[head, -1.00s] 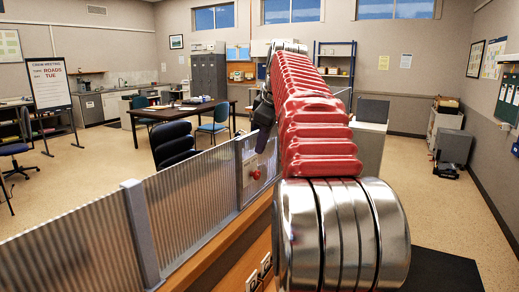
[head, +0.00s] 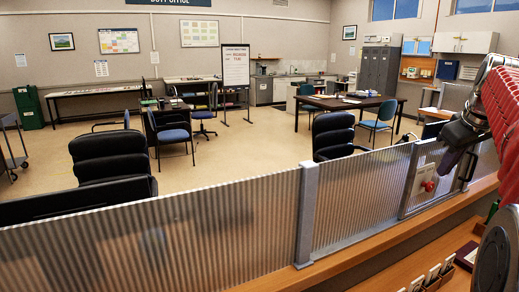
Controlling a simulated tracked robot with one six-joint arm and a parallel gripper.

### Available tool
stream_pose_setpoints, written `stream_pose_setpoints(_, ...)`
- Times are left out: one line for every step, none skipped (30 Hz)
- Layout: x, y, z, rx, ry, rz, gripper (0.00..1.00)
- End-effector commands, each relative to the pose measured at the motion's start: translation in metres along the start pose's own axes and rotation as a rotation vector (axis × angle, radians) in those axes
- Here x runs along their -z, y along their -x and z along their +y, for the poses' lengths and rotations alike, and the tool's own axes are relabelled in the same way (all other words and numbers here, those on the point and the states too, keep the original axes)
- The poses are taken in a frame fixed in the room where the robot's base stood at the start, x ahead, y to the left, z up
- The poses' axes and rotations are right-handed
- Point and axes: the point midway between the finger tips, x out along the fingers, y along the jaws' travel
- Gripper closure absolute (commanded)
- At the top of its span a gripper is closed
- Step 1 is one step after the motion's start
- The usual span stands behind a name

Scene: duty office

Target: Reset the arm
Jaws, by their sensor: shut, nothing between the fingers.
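My arm shows at the right edge of the head view, with a red ribbed sleeve and a silver joint, and is partly cut off. Part of the gripper's far side is hidden.
A wooden counter (head: 355,258) runs under the screen, with a card holder (head: 436,280) at the lower right. A red button (head: 428,186) sits on the screen's panel. Beyond are black chairs (head: 108,160), a dark table (head: 345,102) and open floor (head: 250,150).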

Motion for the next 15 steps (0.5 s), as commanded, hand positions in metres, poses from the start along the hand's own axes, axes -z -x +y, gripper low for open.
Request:
stream_pose_setpoints(-0.007,-0.007,-0.004,0.003,-0.043,-0.012,1.0)
stream_pose_setpoints(-0.011,-0.011,-0.006,0.003,-0.068,-0.017,1.0)
stream_pose_setpoints(-0.015,-0.016,-0.01,0.005,-0.101,-0.025,1.0)
stream_pose_setpoints(-0.018,-0.019,-0.014,0.006,-0.124,-0.03,1.0)
stream_pose_setpoints(-0.021,-0.022,-0.019,0.007,-0.147,-0.035,1.0)
stream_pose_setpoints(-0.025,-0.027,-0.027,0.009,-0.178,-0.042,1.0)
stream_pose_setpoints(-0.028,-0.029,-0.033,0.01,-0.2,-0.045,1.0)
stream_pose_setpoints(-0.032,-0.032,-0.04,0.011,-0.222,-0.05,1.0)
stream_pose_setpoints(-0.036,-0.035,-0.05,0.013,-0.25,-0.056,1.0)
stream_pose_setpoints(-0.038,-0.037,-0.058,0.014,-0.269,-0.06,1.0)
stream_pose_setpoints(-0.042,-0.039,-0.066,0.015,-0.287,-0.065,1.0)
stream_pose_setpoints(-0.046,-0.042,-0.077,0.016,-0.31,-0.069,1.0)
stream_pose_setpoints(-0.049,-0.043,-0.086,0.018,-0.327,-0.072,1.0)
stream_pose_setpoints(-0.052,-0.045,-0.095,0.019,-0.342,-0.076,1.0)
stream_pose_setpoints(-0.056,-0.046,-0.108,0.02,-0.36,-0.078,1.0)
